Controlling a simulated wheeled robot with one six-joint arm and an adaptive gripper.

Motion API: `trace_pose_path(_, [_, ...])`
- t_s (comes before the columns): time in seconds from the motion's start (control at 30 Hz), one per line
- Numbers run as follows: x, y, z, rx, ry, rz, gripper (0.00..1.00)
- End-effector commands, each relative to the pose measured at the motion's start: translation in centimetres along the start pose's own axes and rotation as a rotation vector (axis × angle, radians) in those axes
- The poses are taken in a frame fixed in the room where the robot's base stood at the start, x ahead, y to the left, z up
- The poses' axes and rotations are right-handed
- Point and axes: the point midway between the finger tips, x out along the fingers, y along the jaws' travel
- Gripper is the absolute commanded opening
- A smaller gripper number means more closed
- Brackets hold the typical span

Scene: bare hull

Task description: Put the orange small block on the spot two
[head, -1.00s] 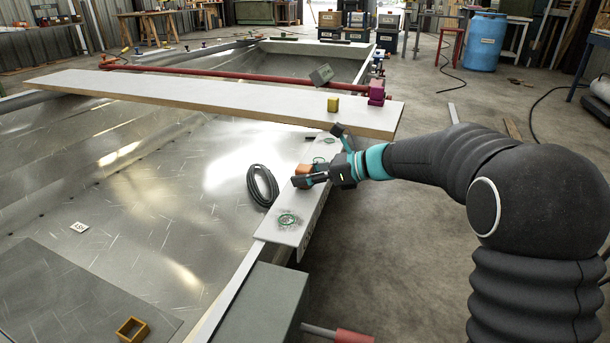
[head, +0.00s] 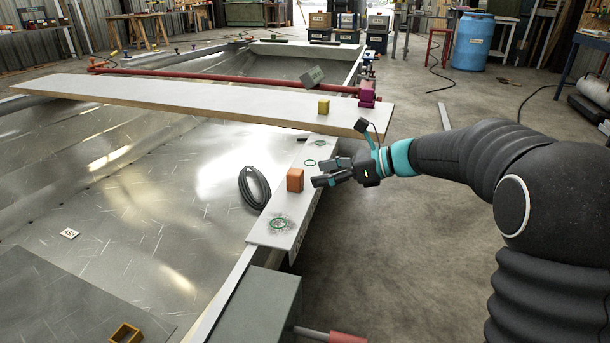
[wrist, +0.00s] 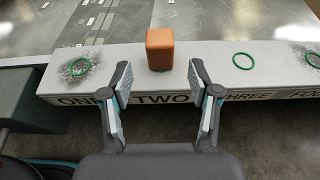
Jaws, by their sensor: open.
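The orange small block (head: 294,180) stands upright on a light narrow ledge (head: 262,236). In the wrist view the orange block (wrist: 160,49) stands behind the printed word TWO on the ledge's front face. Green rings mark the spots by ONE (wrist: 79,67) and THREE (wrist: 242,61), with another by FOUR (wrist: 314,59). My gripper (head: 322,172) is open and empty, just right of the block in the head view. In the wrist view its fingertips (wrist: 160,82) are apart, short of the block and not touching it.
A coil of black cable (head: 254,187) lies left of the ledge. A long plank (head: 200,101) crosses the hull behind, with a yellow block (head: 323,107) on it. A grey box (head: 256,305) stands at the ledge's near end. Open floor lies to the right.

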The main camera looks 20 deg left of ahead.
Motion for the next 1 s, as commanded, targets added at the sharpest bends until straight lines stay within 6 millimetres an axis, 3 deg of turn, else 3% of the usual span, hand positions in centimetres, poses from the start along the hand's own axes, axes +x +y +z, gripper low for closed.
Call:
trace_pose_path(0.1, [-2.2,-0.1,0.1,0.000,-0.001,-0.003,0.61])
trace_pose_path(0.3, [-4.3,0.0,0.0,0.000,0.000,-0.002,0.61])
trace_pose_path(0.67, [-5.1,0.6,0.1,-0.024,0.017,-0.002,0.61])
trace_pose_path(0.77, [-6.0,2.3,0.0,-0.101,0.077,-0.004,0.61])
trace_pose_path(1.0, [-10.2,9.8,-1.9,-0.460,0.355,0.016,0.61])
